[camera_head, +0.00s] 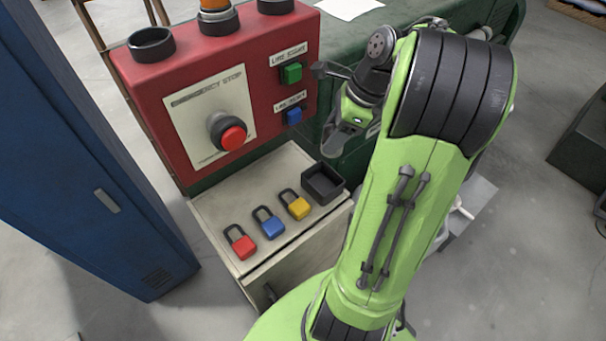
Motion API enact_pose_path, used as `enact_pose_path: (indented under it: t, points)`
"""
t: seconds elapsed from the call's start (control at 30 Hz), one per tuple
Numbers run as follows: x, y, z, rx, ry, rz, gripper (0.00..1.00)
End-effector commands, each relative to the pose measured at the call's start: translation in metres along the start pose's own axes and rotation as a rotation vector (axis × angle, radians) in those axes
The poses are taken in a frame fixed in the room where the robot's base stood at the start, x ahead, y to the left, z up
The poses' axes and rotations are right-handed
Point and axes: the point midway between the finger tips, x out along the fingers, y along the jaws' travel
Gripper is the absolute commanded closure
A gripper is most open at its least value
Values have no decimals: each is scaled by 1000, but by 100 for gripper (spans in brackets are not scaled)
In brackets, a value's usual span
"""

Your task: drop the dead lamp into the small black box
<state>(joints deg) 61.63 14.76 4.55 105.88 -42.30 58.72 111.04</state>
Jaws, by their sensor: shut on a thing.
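The small black box (322,184) is open at the top and stands at the right end of the pale cabinet top. Its inside looks dark and empty. My gripper (338,142) is above and slightly right of the box in the picture, in front of the green machine. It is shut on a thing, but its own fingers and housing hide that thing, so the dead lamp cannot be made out. An orange lamp (214,6) is partly cut off by the top edge, on the red control box (190,90). A black ring socket (152,44) left of it shows no lamp.
Red (241,246), blue (270,226) and yellow (298,208) padlocks lie in a row on the cabinet top (222,207), left of the black box. A red stop button (232,137) sticks out of the control box. A tall blue cabinet (80,150) stands at left.

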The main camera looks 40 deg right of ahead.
Motion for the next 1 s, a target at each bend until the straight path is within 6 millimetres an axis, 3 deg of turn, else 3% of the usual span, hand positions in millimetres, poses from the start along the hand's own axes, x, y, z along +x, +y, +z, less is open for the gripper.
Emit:
enact_pose_path:
  t: [0.43, 0.87, 0.9, 1.0]
  points:
    - [51, 0, -21, -1, 1, 0, 80]
    - [55, 0, -23, -1, 1, 0, 80]
    - [55, 0, -23, -1, 1, 0, 46]
    - [55, 0, -23, -1, 1, 0, 31]
